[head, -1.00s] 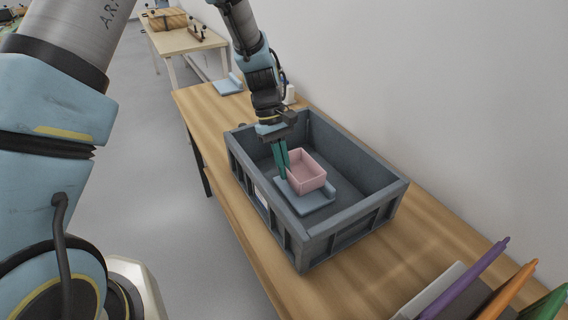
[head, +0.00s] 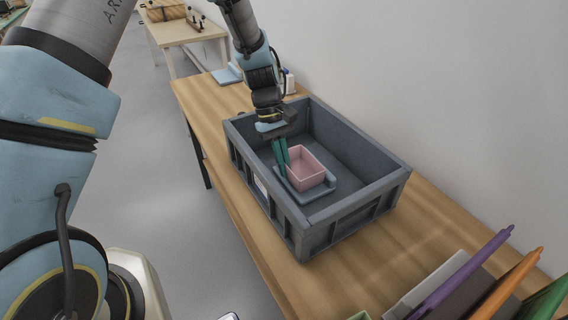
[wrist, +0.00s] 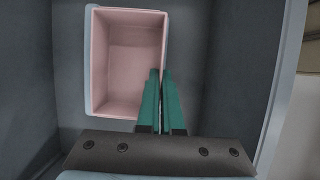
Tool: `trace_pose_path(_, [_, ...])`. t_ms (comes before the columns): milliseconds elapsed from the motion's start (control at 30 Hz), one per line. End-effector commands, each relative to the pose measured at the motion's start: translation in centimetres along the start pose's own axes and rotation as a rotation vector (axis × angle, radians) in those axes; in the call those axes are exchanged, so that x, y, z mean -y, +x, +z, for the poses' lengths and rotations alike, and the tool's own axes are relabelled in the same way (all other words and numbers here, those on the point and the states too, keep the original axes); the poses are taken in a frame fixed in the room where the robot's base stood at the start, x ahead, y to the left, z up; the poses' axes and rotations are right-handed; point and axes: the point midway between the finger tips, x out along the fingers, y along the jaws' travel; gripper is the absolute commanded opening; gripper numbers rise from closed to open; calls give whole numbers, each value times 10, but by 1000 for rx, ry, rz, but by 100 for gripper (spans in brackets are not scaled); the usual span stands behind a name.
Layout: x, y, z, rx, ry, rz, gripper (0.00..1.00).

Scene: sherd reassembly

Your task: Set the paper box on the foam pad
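The pink, open-topped paper box (head: 307,168) is upright over the blue-grey foam pad (head: 318,192) inside a grey crate. The pad has a raised edge on its right side in the head view. My gripper (head: 284,172) reaches down into the crate with its green fingers at the box's left side. In the wrist view my gripper (wrist: 161,74) has its fingers close together, one on each side of the right wall of the box (wrist: 128,60), pinching it. The box seems to rest on the pad, but its underside is hidden.
The grey crate (head: 345,217) has high walls around the box and stands on a wooden table (head: 430,235). A bare floor area of the crate lies behind the box. A rack with coloured handles (head: 470,272) is at the lower right. A white bottle stands behind the crate.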

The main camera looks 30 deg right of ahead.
Motion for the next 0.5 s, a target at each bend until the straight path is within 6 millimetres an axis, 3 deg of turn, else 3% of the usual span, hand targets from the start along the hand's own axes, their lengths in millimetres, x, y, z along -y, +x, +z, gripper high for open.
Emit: trace_pose_path(500, [0,10,-4,0,0,0,0])
